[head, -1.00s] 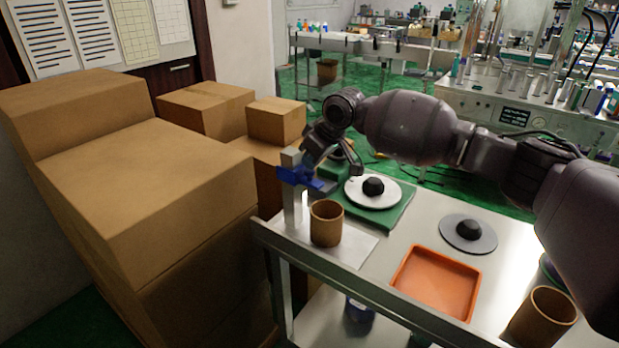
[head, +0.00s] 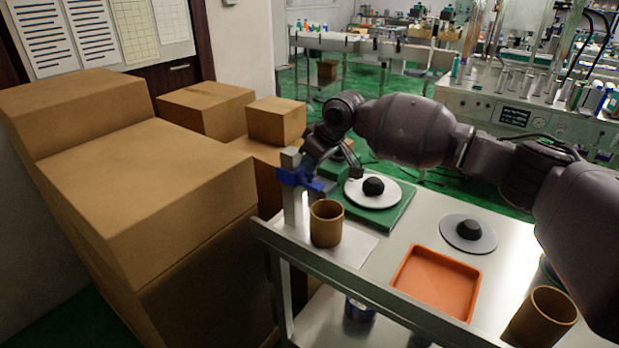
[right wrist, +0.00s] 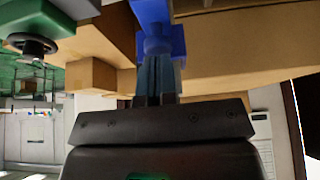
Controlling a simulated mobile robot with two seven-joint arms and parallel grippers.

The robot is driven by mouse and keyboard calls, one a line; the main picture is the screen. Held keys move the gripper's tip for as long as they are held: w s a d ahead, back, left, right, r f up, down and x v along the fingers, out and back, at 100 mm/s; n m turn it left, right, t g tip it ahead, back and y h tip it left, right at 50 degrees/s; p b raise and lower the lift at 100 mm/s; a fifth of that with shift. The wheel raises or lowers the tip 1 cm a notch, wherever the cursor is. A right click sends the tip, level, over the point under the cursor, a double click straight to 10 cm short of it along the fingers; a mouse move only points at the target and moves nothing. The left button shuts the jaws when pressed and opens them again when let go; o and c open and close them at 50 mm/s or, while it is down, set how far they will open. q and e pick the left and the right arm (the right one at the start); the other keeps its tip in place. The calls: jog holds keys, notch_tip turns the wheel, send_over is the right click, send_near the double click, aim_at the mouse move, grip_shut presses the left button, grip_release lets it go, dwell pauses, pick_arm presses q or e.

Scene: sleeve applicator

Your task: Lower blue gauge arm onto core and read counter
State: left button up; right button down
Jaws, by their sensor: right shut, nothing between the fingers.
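The blue gauge arm (head: 297,178) is on a grey post at the left end of the steel table. It sits above the rim level of the brown core (head: 326,226), which stands upright beside the post. My right gripper (head: 316,170) is at the blue arm, partly hidden by its own links. In the right wrist view the shut fingers (right wrist: 160,75) point at the blue arm (right wrist: 160,38), with nothing between them; contact is unclear. I cannot make out a counter reading. My left gripper is out of view.
A green base (head: 395,213) with a white disc (head: 360,194) stands behind the core. A grey disc (head: 482,243), an orange tray (head: 437,283) and a second brown tube (head: 543,318) lie to the right. Cardboard boxes (head: 140,180) fill the left side.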

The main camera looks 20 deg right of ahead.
aim_at(312, 182)
jog(key=shift+f, duration=2.5)
jog(key=shift+f+b, duration=0.25)
jog(key=shift+b, duration=0.05)
jog(key=shift+f, duration=0.1)
